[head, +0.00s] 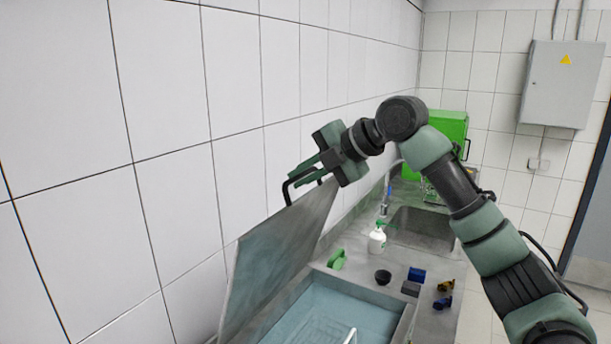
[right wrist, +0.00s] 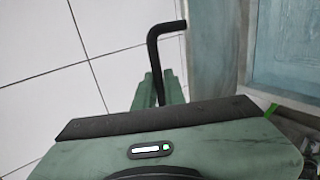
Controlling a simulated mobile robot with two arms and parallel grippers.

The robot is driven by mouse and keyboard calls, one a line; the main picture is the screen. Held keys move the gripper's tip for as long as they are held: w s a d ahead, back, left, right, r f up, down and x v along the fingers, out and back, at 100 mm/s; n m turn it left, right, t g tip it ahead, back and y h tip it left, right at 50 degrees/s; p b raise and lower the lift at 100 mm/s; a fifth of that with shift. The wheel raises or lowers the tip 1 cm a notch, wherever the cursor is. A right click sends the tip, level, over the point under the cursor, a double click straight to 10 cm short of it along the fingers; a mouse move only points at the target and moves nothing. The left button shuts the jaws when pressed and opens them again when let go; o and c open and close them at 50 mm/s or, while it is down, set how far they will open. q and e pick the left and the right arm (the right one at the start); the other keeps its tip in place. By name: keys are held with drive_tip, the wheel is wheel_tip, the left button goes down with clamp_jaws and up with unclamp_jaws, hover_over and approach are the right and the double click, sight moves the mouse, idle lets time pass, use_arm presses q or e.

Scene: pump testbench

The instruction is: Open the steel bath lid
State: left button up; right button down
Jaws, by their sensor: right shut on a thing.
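The steel bath lid (head: 277,258) stands raised and tilted toward the tiled wall, at the left of the bath. Its black handle (head: 290,186) is at the lid's upper edge, and it also shows in the right wrist view (right wrist: 153,45). My right gripper (head: 308,172) is shut on the handle. In the right wrist view its fingers (right wrist: 160,92) are at the handle's lower part. My left gripper is not in view.
A sink (head: 422,228) and green box (head: 440,135) stand behind. The tiled wall (head: 215,130) is close on the left.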

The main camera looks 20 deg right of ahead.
drive_tip(key=shift+f, duration=0.35)
drive_tip(key=c, duration=1.7)
unclamp_jaws()
drive_tip(key=shift+o, duration=1.1)
drive_tip(key=shift+a, duration=0.1)
drive_tip(key=shift+w+a, duration=0.1)
drive_tip(key=shift+w, duration=0.1)
drive_tip(key=shift+r, duration=0.1)
drive_tip(key=b+v, duration=0.3)
drive_tip(key=v, duration=0.5)
drive_tip(key=shift+a, duration=0.1)
